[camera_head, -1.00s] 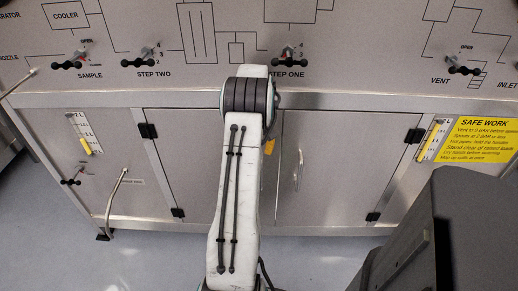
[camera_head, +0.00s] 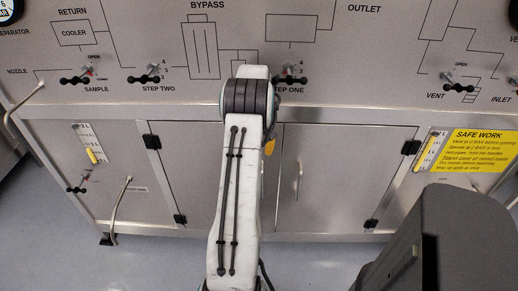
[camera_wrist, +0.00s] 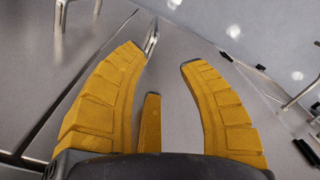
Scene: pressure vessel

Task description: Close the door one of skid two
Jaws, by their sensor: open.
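The grey skid cabinet has two lower doors side by side, a left door (camera_head: 186,180) and a right door (camera_head: 335,175). Both look about flush with the front; a small gap cannot be ruled out. The right door has a metal handle (camera_head: 299,182); my arm hides the middle seam and the left door's handle area. In the wrist view my gripper (camera_wrist: 163,55) is open with yellow fingers spread and nothing held. A metal handle (camera_wrist: 151,38) shows near the left fingertip; contact cannot be told. Another handle (camera_wrist: 62,14) is at the upper left, across a dark seam.
Above the doors is a panel with valve knobs, including Step One (camera_head: 287,78) and Vent (camera_head: 458,84). A bent pipe (camera_head: 118,210) sticks out at the lower left. A yellow safety sign (camera_head: 473,149) is at the right. Grey floor (camera_head: 310,262) in front is clear.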

